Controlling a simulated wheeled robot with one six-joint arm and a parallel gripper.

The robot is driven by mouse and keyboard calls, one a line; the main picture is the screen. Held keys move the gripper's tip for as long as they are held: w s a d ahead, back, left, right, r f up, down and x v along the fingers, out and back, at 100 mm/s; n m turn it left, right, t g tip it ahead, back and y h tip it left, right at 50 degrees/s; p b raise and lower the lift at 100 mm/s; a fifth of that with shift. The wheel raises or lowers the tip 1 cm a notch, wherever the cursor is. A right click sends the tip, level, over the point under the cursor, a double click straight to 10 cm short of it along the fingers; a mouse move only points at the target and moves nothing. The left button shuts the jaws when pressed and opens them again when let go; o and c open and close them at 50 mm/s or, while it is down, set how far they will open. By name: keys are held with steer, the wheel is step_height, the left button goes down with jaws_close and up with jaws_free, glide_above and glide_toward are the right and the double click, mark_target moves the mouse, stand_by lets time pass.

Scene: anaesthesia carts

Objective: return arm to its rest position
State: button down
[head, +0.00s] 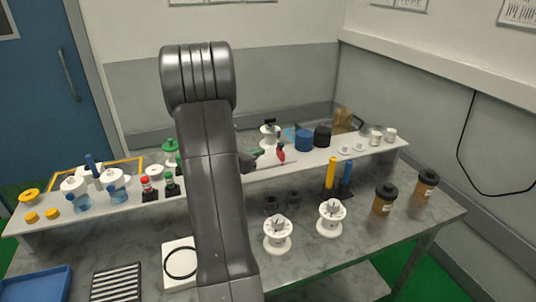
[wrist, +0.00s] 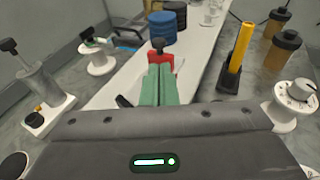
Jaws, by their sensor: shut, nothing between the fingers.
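My arm (head: 215,170) rises from the bottom of the head view to a bulky joint at the top and hides part of the shelf behind it. My gripper (wrist: 159,70) shows in the wrist view with its two green fingers together and nothing held between them. A red item with a black knob (wrist: 160,52) appears just beyond the fingertips; I cannot tell the gap between them.
A raised white shelf (head: 105,214) carries several small items, including a blue cylinder (head: 304,140) and a black cylinder (head: 322,136). On the grey table stand white spools (head: 278,236), a yellow tube (head: 331,172) and brown jars (head: 385,200). A blue tray (head: 38,284) lies front left.

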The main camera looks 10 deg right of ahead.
mark_target(280, 145)
steer(key=shift+b+v, duration=0.4)
steer(key=shift+v, duration=2.4)
steer(key=shift+w+f, duration=0.1)
steer(key=p+x, duration=0.2)
steer(key=x, duration=1.1)
steer(key=shift+w+d+p, duration=0.1)
steer(key=shift+d+p, duration=0.25)
steer(key=shift+p, duration=0.05)
steer(key=shift+d, duration=0.1)
